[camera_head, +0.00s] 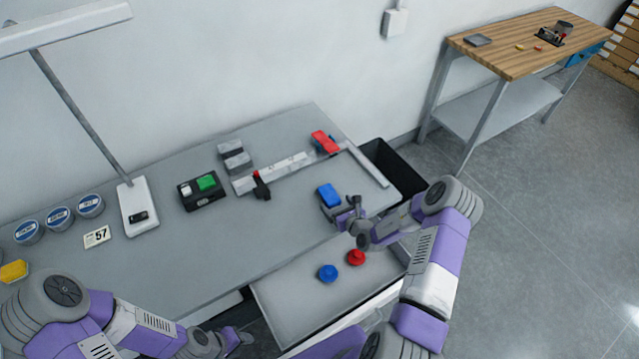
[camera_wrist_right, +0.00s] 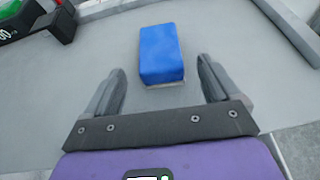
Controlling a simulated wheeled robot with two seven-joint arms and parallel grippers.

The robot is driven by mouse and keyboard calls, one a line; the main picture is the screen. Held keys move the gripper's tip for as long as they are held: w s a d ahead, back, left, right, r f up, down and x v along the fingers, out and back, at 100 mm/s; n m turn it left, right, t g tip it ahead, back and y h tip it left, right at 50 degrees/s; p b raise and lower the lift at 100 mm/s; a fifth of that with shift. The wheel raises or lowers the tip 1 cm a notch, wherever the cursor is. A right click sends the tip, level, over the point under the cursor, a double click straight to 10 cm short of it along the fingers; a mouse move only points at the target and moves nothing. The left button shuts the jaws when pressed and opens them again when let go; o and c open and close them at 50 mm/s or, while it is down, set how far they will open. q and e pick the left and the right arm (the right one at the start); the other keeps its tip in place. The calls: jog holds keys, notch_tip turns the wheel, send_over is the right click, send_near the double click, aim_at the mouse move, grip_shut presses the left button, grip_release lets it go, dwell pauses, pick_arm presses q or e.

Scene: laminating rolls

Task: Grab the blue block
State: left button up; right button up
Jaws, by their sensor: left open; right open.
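The blue block (camera_head: 328,195) lies on the grey table near its right end. It also shows in the right wrist view (camera_wrist_right: 161,52), just beyond and between my open fingers. It seems to rest on a thin grey piece. My right gripper (camera_head: 341,208) is open and empty, close to the block's near side; in the right wrist view a finger stands on each side (camera_wrist_right: 160,76). The block is not gripped. My left gripper (camera_head: 243,338) is open, low at the front below the table edge, far from the block.
A black box with a green button (camera_head: 206,182) stands left. Red (camera_head: 356,257) and blue (camera_head: 328,273) buttons sit on a lower panel. A black bin (camera_head: 395,170) stands right.

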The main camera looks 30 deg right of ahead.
aim_at(331, 197)
jog(key=shift+w+d, duration=0.15)
jog(key=shift+w, duration=0.25)
jog(key=shift+b+x, duration=0.45)
jog(key=shift+x, duration=2.7)
jog(key=shift+r, duration=0.25)
jog(key=shift+c, duration=0.4)
jog(key=c, duration=1)
jog(key=shift+r, duration=0.1)
